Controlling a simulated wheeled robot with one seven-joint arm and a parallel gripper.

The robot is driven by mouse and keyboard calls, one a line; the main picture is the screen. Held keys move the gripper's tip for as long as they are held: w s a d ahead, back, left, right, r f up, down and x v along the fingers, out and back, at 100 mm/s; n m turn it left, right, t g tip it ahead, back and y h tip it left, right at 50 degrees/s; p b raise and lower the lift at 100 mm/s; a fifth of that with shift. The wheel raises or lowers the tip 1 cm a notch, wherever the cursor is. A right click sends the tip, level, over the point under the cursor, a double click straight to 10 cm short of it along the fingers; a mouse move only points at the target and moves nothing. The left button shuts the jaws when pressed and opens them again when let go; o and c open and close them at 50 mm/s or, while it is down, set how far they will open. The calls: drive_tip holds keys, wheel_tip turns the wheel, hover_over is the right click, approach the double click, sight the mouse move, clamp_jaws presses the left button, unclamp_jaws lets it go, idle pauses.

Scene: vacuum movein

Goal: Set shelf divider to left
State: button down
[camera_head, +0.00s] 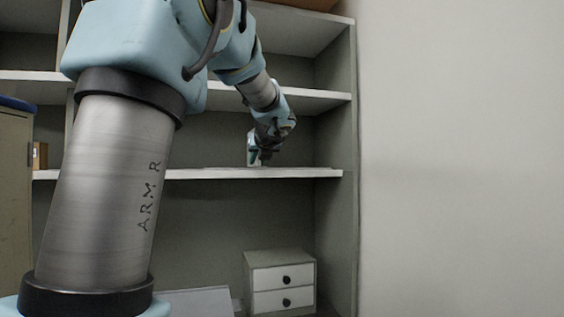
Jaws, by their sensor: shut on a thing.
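My gripper (262,154) is at the middle shelf board (310,173) of the shelf unit, low over its right half. It is shut on a small white piece with a green mark (252,149), which looks like the shelf divider. The piece stands about upright at the left side of my fingers. A thin, pale flat strip (225,167) shows on the board just below and to the left; I cannot tell whether it belongs to the divider. My wrist hides part of the piece, and my arm covers the left part of the shelf.
A white two-drawer box (281,282) stands in the bottom bay. A small brown box (40,156) sits at the far left of the middle level. A beige cabinet (14,200) stands at the left edge. The unit's right side panel (345,120) meets a bare wall (460,160).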

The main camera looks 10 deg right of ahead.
drive_tip(key=s+a+p, duration=0.1)
drive_tip(key=a, duration=1)
drive_tip(key=shift+s, duration=0.25)
drive_tip(key=c, duration=0.8)
unclamp_jaws()
drive_tip(key=b+v, duration=0.2)
drive_tip(key=v, duration=0.8)
drive_tip(key=shift+s+d, duration=0.15)
drive_tip(key=shift+s, duration=0.2)
